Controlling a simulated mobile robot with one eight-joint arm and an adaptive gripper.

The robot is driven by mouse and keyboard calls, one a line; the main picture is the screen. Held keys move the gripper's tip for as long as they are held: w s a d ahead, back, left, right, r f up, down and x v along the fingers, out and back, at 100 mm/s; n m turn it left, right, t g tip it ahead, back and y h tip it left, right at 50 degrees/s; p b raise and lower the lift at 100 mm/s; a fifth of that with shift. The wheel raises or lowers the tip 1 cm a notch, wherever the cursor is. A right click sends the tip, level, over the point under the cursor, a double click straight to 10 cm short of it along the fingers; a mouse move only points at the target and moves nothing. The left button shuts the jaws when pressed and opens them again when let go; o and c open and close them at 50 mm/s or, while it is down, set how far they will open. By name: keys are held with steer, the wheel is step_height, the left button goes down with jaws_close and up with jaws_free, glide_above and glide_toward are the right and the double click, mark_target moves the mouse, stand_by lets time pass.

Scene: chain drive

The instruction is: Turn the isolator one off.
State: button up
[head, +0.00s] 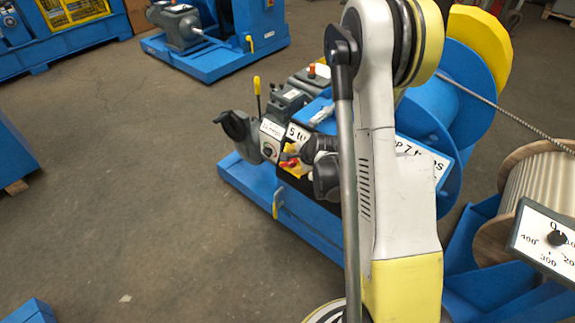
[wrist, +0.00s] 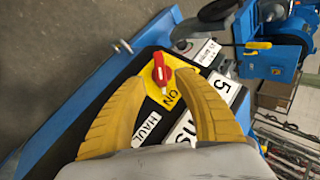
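The isolator is a red rotary handle (wrist: 161,71) on a yellow plate (wrist: 181,86) with an "ON" label, on a black panel in the wrist view. In the head view its red handle (head: 286,162) shows small beside my gripper (head: 288,153). In the wrist view my gripper (wrist: 180,77) has two yellow curved fingers spread apart with nothing held between them. The handle's exact angle is hard to read.
A blue drum (head: 425,110) is behind my arm.

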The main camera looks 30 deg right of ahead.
mark_target(290, 163)
steer(key=b+x, duration=0.2)
steer(key=x, duration=0.4)
steer(key=shift+w+f, duration=0.25)
jaws_close()
